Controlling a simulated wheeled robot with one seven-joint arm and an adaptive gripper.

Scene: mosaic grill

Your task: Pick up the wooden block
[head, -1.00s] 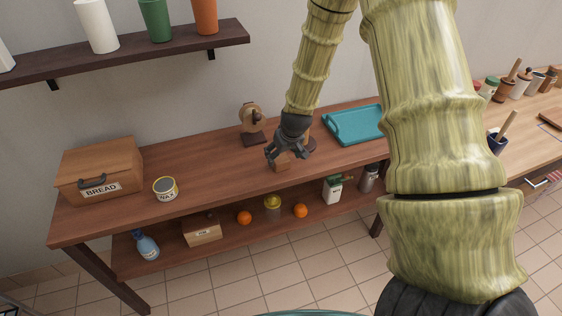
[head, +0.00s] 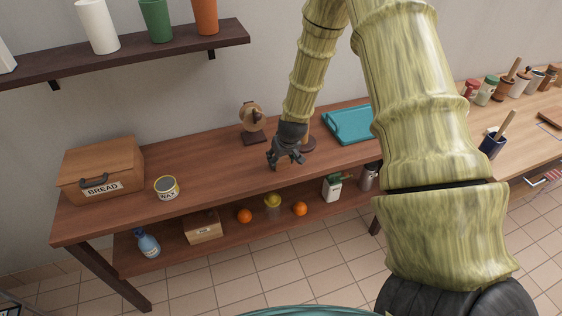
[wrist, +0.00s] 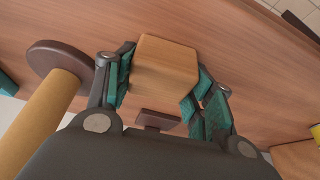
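The wooden block (wrist: 165,68), light brown with a flat top, sits between the two fingers of my gripper (wrist: 165,84) in the wrist view. The teal finger pads lie close along both sides of the block, with little or no gap showing. I cannot tell whether they press on it. In the head view my gripper (head: 286,161) points down at the front part of the wooden table (head: 220,168). The block is hidden there behind the dark fingers.
A round dark base with a post (wrist: 58,95) stands close on the left in the wrist view. A wooden object on a dark stand (head: 252,118) is behind my gripper. A teal tray (head: 347,124) is to the right. A wax tin (head: 166,187) and bread box (head: 101,168) are left.

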